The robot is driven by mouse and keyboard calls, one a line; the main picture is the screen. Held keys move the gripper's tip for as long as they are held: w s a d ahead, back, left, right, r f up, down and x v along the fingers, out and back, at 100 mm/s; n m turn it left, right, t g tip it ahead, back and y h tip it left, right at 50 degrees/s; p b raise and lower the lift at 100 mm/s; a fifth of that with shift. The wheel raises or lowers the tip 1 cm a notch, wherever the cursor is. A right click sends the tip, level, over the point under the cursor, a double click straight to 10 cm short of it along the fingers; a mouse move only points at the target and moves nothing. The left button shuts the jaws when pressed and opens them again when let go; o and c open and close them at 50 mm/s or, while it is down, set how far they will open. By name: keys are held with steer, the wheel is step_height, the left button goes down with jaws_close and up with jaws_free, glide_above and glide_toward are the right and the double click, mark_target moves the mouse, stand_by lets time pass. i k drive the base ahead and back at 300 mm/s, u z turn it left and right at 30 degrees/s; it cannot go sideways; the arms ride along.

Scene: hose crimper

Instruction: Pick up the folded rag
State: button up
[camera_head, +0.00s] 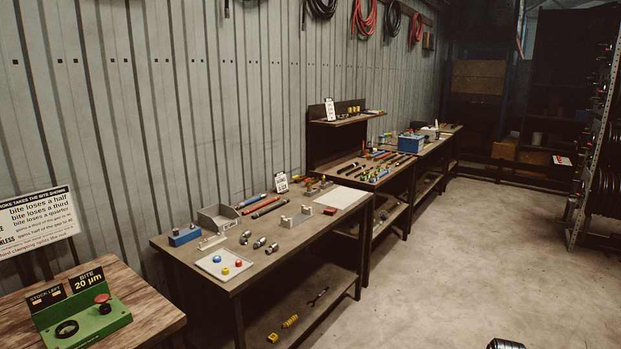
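I cannot pick out a folded rag for certain. A pale flat rectangular piece (343,196) lies at the right end of the nearest long workbench (285,240); it is too small to tell whether it is cloth or a sheet. My gripper is not in view. A small dark rounded part shows at the bottom edge, right of centre, and I cannot tell what it is.
A green control box (82,318) with a red button sits on a wooden table (150,300) at lower left. The bench holds a white tray (225,264), metal fittings and hoses. More benches continue behind.

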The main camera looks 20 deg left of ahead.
mark_target(330, 211)
steer(key=u, duration=0.45)
steer(key=i, duration=2.5)
steer(key=u, duration=0.4)
steer(key=k, duration=0.75)
steer(key=u, duration=0.25)
steer(key=i, duration=0.9)
steer(key=z, duration=0.05)
